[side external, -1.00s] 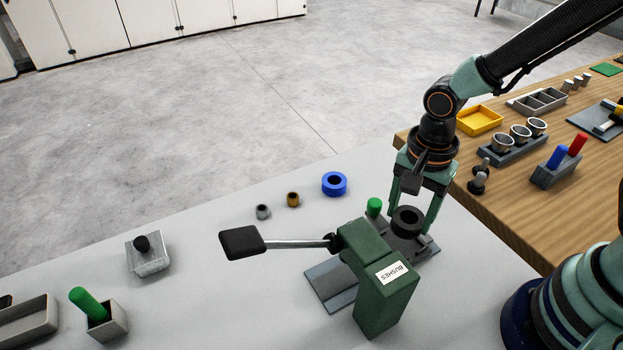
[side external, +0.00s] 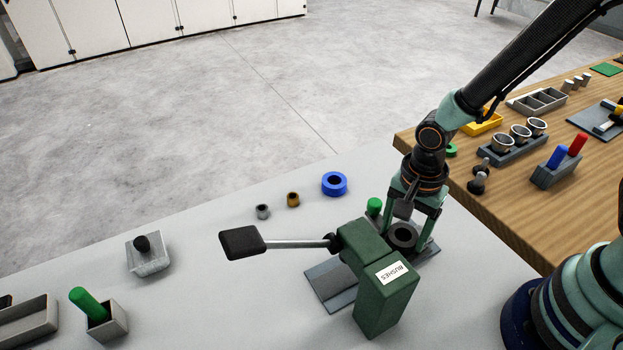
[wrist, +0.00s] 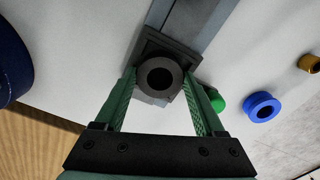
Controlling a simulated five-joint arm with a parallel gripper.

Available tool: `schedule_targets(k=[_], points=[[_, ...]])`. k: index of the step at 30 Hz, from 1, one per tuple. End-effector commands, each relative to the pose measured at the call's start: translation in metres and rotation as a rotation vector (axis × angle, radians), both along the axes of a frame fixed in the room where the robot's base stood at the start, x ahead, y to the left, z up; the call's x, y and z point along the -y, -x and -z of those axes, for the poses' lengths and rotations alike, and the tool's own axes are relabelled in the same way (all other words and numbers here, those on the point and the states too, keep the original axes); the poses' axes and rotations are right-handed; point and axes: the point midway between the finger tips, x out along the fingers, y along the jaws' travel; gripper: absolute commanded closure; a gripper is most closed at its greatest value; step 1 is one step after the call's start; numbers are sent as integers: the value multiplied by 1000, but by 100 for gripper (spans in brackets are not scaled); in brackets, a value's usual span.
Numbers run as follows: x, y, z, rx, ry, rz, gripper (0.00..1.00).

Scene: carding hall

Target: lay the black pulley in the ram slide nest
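The black pulley (side external: 402,236), a dark ring with a wide hole, is between the fingertips of my gripper (side external: 404,238), which is shut on it. In the wrist view the pulley (wrist: 160,64) is flat, with a finger against each side. It is over or in the dark square nest (wrist: 143,48) on the grey ram slide (wrist: 187,20); I cannot tell whether it touches the bottom. The slide (side external: 325,277) runs under the green press (side external: 385,290) labelled BUSHES.
The press lever (side external: 290,244) reaches left to a black grip. A green knob-like piece (side external: 374,206) stands close beside the nest. A blue ring (side external: 334,184), a brass bush (side external: 293,199) and a grey bush (side external: 262,211) lie behind. The wooden bench is at right.

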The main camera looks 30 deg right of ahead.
Motion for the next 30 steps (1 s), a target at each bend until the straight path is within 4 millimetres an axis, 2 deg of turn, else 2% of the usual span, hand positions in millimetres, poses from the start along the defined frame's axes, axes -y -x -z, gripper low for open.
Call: schedule_targets(k=[14, 20, 30], points=[[0, 0, -5, 2, -1, 0, 6], [0, -1, -27, 6, -2, 0, 6], [-1, -1, -86, 7, -3, 0, 6]])
